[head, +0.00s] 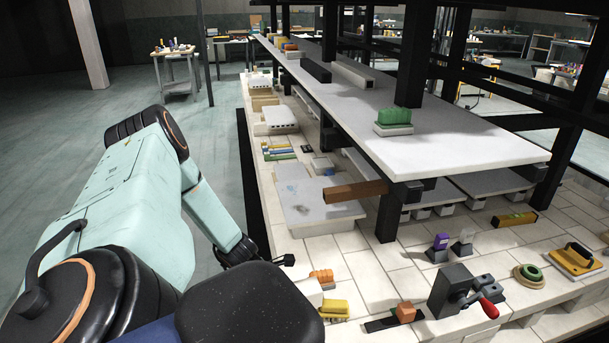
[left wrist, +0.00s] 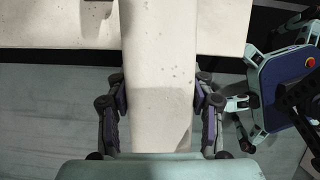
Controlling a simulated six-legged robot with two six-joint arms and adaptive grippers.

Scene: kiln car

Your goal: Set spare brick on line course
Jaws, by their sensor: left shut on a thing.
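In the left wrist view my left gripper (left wrist: 160,118) has one dark finger on each side of a long pale cream brick (left wrist: 160,55) with small dark specks and is shut on it. The brick reaches from between the fingers to the top edge of the picture. In the head view my left gripper (head: 286,261) shows only in part, low over the left edge of the kiln car deck (head: 345,243). I cannot tell the held brick apart there. Pale bricks pave the deck; I cannot tell which row is the line course. My right gripper is not in view.
A white shelf (head: 440,140) on black posts overhangs the deck, with a brown bar (head: 355,190) jutting out below it. Orange (head: 322,276) and yellow (head: 334,308) pieces, a red-handled clamp (head: 465,290) and a yellow float (head: 575,258) stand in front. Open floor (head: 60,135) lies left.

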